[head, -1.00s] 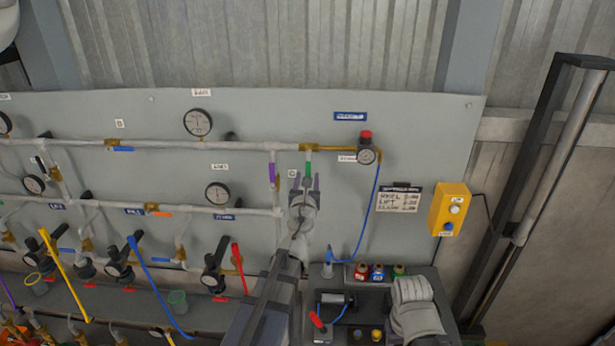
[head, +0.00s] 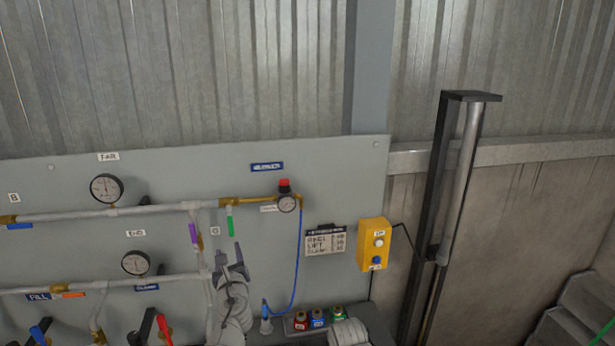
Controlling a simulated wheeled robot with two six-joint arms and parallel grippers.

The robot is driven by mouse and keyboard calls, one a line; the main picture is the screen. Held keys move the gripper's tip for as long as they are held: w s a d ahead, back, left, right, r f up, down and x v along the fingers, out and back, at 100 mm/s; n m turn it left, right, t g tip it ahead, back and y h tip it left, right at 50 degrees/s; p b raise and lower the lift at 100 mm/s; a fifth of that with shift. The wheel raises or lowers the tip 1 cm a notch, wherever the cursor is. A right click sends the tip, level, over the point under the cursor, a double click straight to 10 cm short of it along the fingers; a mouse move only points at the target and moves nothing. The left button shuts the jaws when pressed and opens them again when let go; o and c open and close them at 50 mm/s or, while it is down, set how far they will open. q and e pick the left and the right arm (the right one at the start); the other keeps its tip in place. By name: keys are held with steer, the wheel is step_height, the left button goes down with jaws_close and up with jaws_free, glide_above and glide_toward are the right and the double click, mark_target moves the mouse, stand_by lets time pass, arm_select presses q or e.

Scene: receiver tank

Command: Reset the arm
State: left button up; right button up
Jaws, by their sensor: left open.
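My left gripper (head: 230,260) is in front of the grey panel, below the green-handled valve (head: 229,222) on the upper pipe. Its two dark fingers point up and are apart, with nothing seen between them. The grey arm link behind it runs down out of the bottom edge. A grey rounded part at the bottom centre looks like part of my right arm. My right gripper does not show.
The grey panel (head: 70,190) carries pipes, an upper gauge (head: 106,188), a lower gauge (head: 136,263) and a red-capped regulator (head: 287,198) with a blue hose. A yellow button box (head: 374,244) hangs at its right. A dark post (head: 430,220) stands beyond. Several coloured fittings (head: 318,318) sit below.

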arm_select(q)
steer(key=s+d+f+n+g+b, duration=0.1)
steer(key=s+d+f+n+g, duration=0.25)
steer(key=f+n, duration=0.55)
steer(key=s+d+f+n+g+b, duration=0.25)
steer(key=s+f+n+g, duration=0.25)
steer(key=f+n, duration=0.3)
steer(key=s+d+f+n+g+h, duration=0.2)
steer(key=s+d+f+n+g, duration=0.2)
steer(key=s+d, duration=0.3)
steer(key=s+d+f+n+g+h+b, duration=0.1)
steer(key=s+d+f+n+g+h, duration=0.2)
steer(key=s+d, duration=0.4)
step_height(320, 180, down, 2)
steer(key=shift+s+d+n+g, duration=0.4)
steer(key=shift+s+g, duration=0.15)
steer(key=shift+s, duration=0.4)
